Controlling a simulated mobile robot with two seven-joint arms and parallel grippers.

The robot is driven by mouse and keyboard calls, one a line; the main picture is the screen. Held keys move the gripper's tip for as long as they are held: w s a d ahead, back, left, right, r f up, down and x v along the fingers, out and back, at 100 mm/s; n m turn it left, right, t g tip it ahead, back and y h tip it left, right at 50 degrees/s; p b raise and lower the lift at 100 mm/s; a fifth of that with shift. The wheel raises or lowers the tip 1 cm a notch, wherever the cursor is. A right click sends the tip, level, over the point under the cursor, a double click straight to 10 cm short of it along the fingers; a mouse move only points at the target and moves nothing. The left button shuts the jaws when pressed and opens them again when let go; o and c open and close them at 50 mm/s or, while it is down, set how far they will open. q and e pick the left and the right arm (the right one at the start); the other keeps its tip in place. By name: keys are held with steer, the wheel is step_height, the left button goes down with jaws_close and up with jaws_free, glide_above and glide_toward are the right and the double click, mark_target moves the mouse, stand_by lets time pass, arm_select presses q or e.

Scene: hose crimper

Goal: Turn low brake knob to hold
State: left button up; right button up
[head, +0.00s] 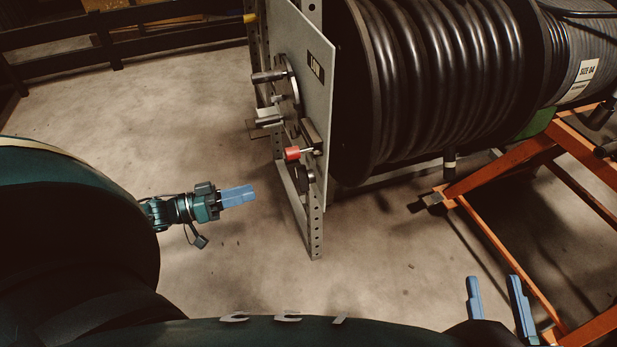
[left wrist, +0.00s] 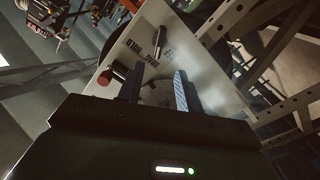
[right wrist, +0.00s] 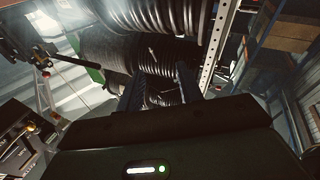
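A light grey upright panel (head: 318,110) with a dark label reading roughly "LOW" stands at the end of the hose reel. It carries a disc with a handle (head: 270,76), a red-ended lever (head: 292,153) and a dark round knob (head: 303,174) low down. I cannot tell for sure which is the low brake knob. My left gripper (head: 238,195) is left of the panel, apart from it, empty. In the left wrist view its fingers (left wrist: 157,90) are apart, with the panel (left wrist: 195,75) and red end (left wrist: 104,77) beyond. My right gripper (head: 496,302) is open and empty at lower right.
A large reel of black hose (head: 435,75) stands behind the panel. A perforated grey post (head: 316,220) holds the panel's near edge. An orange frame (head: 500,245) stands at the right. The floor (head: 390,260) between my grippers is clear. A dark rail (head: 120,45) runs along the back left.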

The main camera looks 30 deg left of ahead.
mark_target(305, 177)
arm_select(q)
steer(key=b+x, duration=0.3)
steer(key=x, duration=1)
steer(key=shift+s, duration=0.1)
jaws_close()
